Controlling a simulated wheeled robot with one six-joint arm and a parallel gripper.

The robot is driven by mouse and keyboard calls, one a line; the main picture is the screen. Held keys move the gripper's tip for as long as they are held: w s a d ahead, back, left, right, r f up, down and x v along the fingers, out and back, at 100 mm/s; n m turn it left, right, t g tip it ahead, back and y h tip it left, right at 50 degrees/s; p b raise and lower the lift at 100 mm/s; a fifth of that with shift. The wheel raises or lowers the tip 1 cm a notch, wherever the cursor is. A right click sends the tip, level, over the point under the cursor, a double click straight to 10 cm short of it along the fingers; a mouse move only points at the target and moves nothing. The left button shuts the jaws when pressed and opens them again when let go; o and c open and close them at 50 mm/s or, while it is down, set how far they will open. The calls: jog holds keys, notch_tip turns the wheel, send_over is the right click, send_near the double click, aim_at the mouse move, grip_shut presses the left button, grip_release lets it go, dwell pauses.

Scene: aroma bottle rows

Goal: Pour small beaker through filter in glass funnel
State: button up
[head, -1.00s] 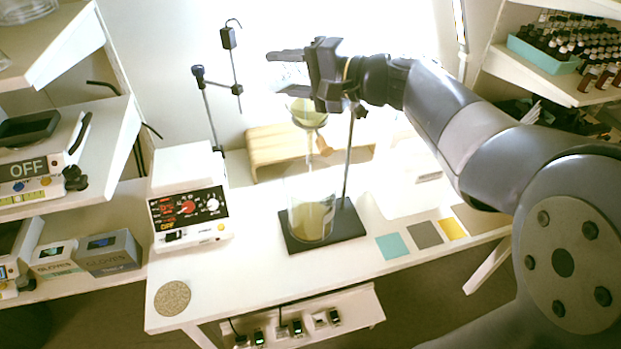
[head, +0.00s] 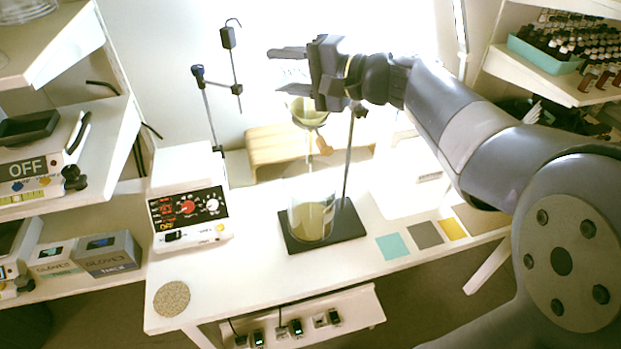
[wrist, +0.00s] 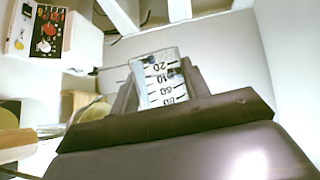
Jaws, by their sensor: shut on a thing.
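My gripper (head: 288,70) is shut on the small beaker (wrist: 160,78), a clear glass with black graduation marks that lies tilted between the fingers in the wrist view. In the head view the beaker is faint against the bright wall. The glass funnel (head: 309,113) is just below the gripper, with a pale yellowish filter or liquid in its cone; I cannot tell which. Below the funnel, a tall clear vessel (head: 312,220) holds yellowish liquid on the dark stand base (head: 347,222). Whether liquid is leaving the beaker is not clear.
A white device with red display and knobs (head: 188,205) stands left of the stand. A thin metal stand (head: 209,115) rises behind it. Coloured squares (head: 392,246) and a round cork mat (head: 172,298) lie on the table.

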aim_at(278, 88)
jog(key=shift+w+d+r+m+y+b, duration=0.15)
jog(key=shift+r+m+y+b, duration=0.15)
jog(key=shift+m+b, duration=0.25)
dwell(2.4)
jog(key=shift+f, duration=0.1)
dwell(0.4)
jog(key=shift+f+n+b, duration=0.35)
jog(key=shift+n+b, duration=0.1)
jog(key=shift+b, duration=0.25)
jog(key=shift+s+a+f+n+h+b, duration=0.15)
jog(key=shift+s+a+n+h+b, duration=0.15)
jog(key=shift+n+h+b, duration=0.35)
jog(key=shift+s+a+f+n+h+b, duration=0.2)
jog(key=shift+f+n+h+b, duration=0.25)
jog(key=shift+b, duration=0.4)
jog(key=n+b, duration=0.1)
jog(key=f+n+h+b, duration=0.1)
jog(key=shift+s+a+n+t, duration=0.3)
jog(key=shift+a, duration=0.05)
jog(key=shift+r+n+h, duration=0.1)
jog(key=shift+n+h, duration=0.2)
